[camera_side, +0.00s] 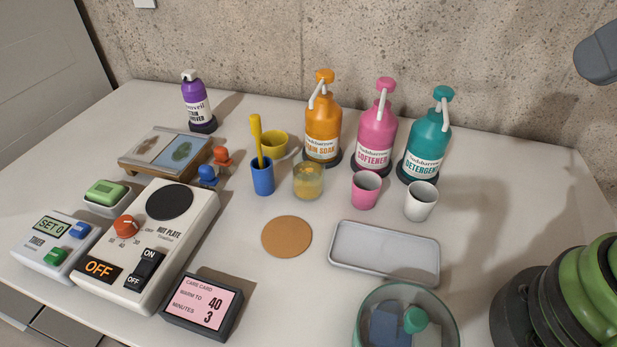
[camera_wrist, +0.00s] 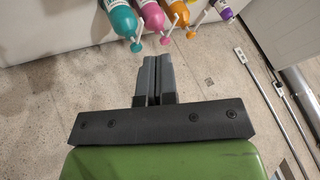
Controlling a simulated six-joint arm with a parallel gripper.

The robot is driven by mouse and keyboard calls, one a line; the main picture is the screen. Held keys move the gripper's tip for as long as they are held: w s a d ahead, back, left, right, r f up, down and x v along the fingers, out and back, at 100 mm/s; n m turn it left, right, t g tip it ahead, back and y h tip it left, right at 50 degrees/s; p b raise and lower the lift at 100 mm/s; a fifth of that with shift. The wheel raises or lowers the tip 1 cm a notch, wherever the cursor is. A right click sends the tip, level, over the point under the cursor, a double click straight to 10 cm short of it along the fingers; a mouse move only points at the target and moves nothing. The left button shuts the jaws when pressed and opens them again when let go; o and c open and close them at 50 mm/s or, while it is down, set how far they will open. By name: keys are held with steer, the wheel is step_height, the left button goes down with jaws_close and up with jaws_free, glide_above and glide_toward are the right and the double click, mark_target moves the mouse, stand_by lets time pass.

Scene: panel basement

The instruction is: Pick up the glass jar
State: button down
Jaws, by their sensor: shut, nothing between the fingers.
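The glass jar (camera_side: 308,183), a small clear vessel with yellow contents, stands upright on the table in the side view. It is between the blue cup with a yellow tool and the pink cup, in front of the orange bottle. In the wrist view my gripper (camera_wrist: 156,62) is shut and empty, its two grey fingers together. The pump bottles show beyond its fingertips, and the jar cannot be made out there.
The blue cup (camera_side: 262,177), yellow cup (camera_side: 274,147), pink cup (camera_side: 365,190) and orange bottle (camera_side: 322,125) crowd the jar. A cork disc (camera_side: 286,237) and grey tray (camera_side: 384,252) lie in front. A larger clear bowl (camera_side: 362,320) holds blue and teal things.

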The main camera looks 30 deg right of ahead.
steer(key=c, duration=1.8)
jaws_free()
steer(key=shift+c, duration=0.2)
steer(key=o, duration=1.7)
